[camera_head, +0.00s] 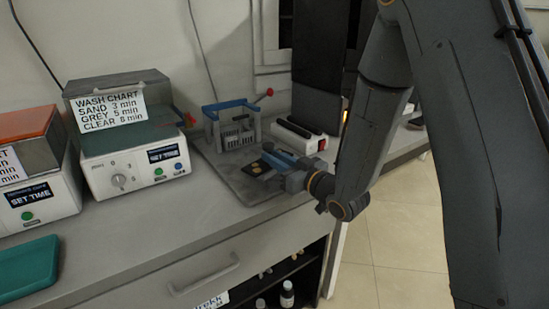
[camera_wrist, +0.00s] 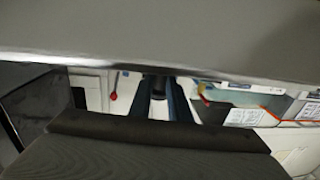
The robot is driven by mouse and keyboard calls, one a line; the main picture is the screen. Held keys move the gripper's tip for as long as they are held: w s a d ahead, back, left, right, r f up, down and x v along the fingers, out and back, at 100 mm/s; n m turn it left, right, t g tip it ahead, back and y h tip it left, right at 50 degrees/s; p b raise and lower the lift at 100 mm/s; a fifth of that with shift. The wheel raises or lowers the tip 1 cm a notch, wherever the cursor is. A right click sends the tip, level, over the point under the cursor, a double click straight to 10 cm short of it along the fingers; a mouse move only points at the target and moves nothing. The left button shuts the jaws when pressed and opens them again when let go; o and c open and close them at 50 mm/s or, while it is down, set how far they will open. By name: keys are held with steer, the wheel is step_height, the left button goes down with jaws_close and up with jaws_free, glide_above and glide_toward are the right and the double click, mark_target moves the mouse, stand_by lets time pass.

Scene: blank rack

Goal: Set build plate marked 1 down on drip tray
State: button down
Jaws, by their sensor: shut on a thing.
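My gripper (camera_head: 276,161) has blue fingers and is low over the bench at the right, above a flat grey board. It is shut on a small dark plate (camera_head: 257,168) with yellowish spots, seemingly the build plate; its mark cannot be read. Whether the plate touches the board is unclear. In the wrist view the blue fingers (camera_wrist: 160,100) show between a pale grey surface above and a dark ribbed surface below. A shallow teal tray (camera_head: 27,264) with a raised rim lies empty at the lower left. No label shows which tray is the drip tray.
A blue-topped rack with red knobs (camera_head: 234,128) stands behind the gripper on the grey board (camera_head: 228,178). A wash machine (camera_head: 130,165) and another machine (camera_head: 40,195) stand to the left. A white power strip (camera_head: 298,136) is near. The front bench strip (camera_head: 150,235) is clear.

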steer(key=shift+f, duration=0.1)
steer(key=c, duration=1.6)
jaws_free()
steer(key=shift+o, duration=0.2)
steer(key=shift+d, duration=0.1)
